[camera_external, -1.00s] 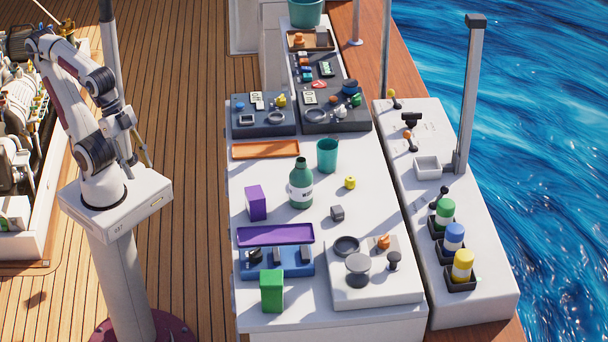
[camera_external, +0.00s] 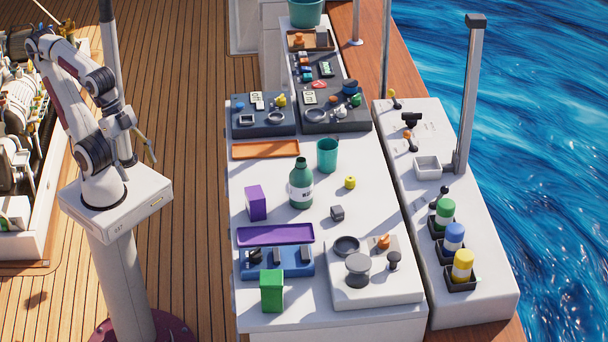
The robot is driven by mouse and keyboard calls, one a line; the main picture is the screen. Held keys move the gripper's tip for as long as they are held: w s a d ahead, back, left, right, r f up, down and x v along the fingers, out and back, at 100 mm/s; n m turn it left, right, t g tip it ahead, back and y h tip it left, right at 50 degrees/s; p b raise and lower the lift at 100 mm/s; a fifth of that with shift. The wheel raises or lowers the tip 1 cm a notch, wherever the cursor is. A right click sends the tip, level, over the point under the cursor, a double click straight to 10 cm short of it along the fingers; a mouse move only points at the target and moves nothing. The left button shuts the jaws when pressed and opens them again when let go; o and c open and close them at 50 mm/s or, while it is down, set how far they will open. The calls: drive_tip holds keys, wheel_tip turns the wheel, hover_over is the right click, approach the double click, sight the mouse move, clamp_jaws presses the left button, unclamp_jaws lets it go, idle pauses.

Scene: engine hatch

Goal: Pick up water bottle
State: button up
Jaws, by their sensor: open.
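A dark green bottle (camera_external: 301,188) with a white label stands upright near the middle of the white worktop (camera_external: 290,220). It is likely the water bottle. My gripper (camera_external: 149,150) is small in the view and partly hidden by my arm. It is over the deck, well to the left of the worktop, open and apart from the bottle.
A teal cup (camera_external: 327,155) stands just behind the bottle. A purple box (camera_external: 256,203) is to its left, and a yellow piece (camera_external: 350,182) and a grey cube (camera_external: 337,212) are to its right. An orange tray (camera_external: 265,150) and a purple tray (camera_external: 275,235) lie nearby.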

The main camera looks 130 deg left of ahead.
drive_tip(key=shift+w, duration=0.1)
drive_tip(key=w+a+f+n+t+y, duration=0.1)
drive_tip(key=w+a, duration=0.2)
drive_tip(key=w, duration=0.2)
drive_tip(key=w+a+n+t+y, duration=0.1)
drive_tip(key=w+a, duration=0.2)
drive_tip(key=w, duration=0.3)
drive_tip(key=w+a+f+n+t+y, duration=0.1)
drive_tip(key=w+a+f, duration=0.1)
drive_tip(key=w+a, duration=0.2)
drive_tip(key=w+a+f+n+y, duration=0.1)
drive_tip(key=w+a, duration=0.3)
drive_tip(key=a, duration=0.5)
drive_tip(key=w+a+f+t+y, duration=0.1)
drive_tip(key=w+a+f, duration=0.3)
drive_tip(key=a, duration=0.2)
drive_tip(key=shift+w+a+n+t, duration=0.1)
drive_tip(key=shift+a+n+t, duration=0.2)
drive_tip(key=shift+n, duration=0.1)
drive_tip(key=n+t+y, duration=0.1)
drive_tip(key=y, duration=0.1)
approach(301, 182)
wheel_tip(301, 182, down, 4)
drive_tip(key=a, duration=0.3)
drive_tip(key=shift+s+a+f+n, duration=0.25)
drive_tip(key=shift+s+a+n, duration=0.1)
drive_tip(key=shift+a, duration=0.15)
drive_tip(key=shift+w, duration=0.1)
drive_tip(key=shift+x, duration=1.25)
drive_tip(key=shift+w, duration=0.1)
